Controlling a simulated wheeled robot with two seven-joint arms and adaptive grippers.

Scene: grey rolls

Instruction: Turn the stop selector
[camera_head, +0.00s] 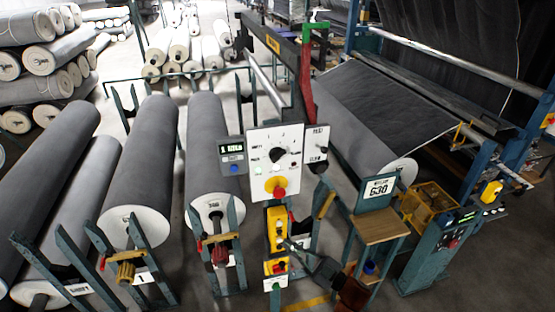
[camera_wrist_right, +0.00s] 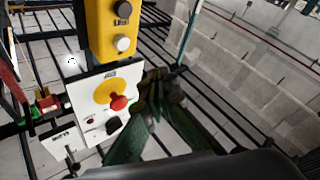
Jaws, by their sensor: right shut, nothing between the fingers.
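A white control panel (camera_head: 262,140) stands mid-picture in the head view, with a black rotary selector knob (camera_head: 277,155) on its face. A red mushroom button (camera_head: 279,190) on a yellow disc sits at its lower edge. I cannot read which knob is labelled stop. My right gripper (camera_head: 288,243) is shut and empty, low beside the yellow button box (camera_head: 277,222) under the panel. In the right wrist view the dark fingers (camera_wrist_right: 158,88) lie right of the red button (camera_wrist_right: 119,103), apparently apart from it. The yellow box (camera_wrist_right: 112,35) shows above. My left gripper is not in view.
Large grey rolls (camera_head: 137,165) on stands fill the left. A small side display (camera_head: 233,157) and a switch plate (camera_head: 316,145) flank the panel. A stool-like stand (camera_head: 382,228) and a teal console (camera_head: 438,250) stand at the right, near the fabric machine.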

